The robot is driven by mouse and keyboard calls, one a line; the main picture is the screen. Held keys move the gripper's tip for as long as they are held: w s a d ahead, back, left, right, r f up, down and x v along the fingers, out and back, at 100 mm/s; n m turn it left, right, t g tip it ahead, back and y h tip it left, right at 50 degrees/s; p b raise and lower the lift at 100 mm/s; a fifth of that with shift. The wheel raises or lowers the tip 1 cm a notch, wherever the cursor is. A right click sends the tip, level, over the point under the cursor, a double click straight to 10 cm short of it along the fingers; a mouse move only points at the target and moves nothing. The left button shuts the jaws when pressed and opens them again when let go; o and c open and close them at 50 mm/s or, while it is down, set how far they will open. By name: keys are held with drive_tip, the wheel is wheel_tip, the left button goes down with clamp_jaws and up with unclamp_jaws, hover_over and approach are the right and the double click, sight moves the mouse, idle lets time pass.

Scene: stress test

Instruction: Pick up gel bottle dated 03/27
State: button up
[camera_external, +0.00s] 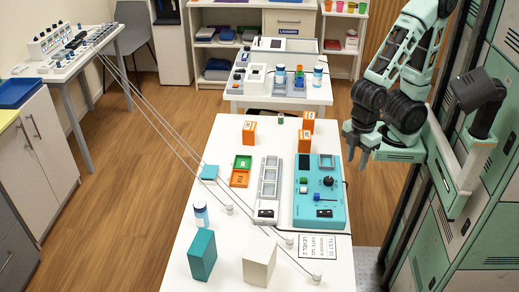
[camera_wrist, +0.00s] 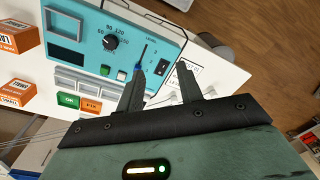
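A small bottle with a blue cap and white label (camera_external: 201,216) stands upright at the left edge of the near white table. A similar bottle (camera_external: 317,77) stands on the far white table. No date is legible on either. No bottle shows in the wrist view.
The near table (camera_external: 215,265) holds orange boxes (camera_external: 249,133), green and orange trays (camera_external: 240,178), a teal box (camera_external: 202,255), a cream box (camera_external: 259,264) and a grey tray device (camera_external: 268,185). Thin rods cross it to small posts (camera_external: 289,241). Lockers stand at right.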

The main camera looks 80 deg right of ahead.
drive_tip(key=shift+o, duration=0.3)
drive_tip(key=o, duration=0.6)
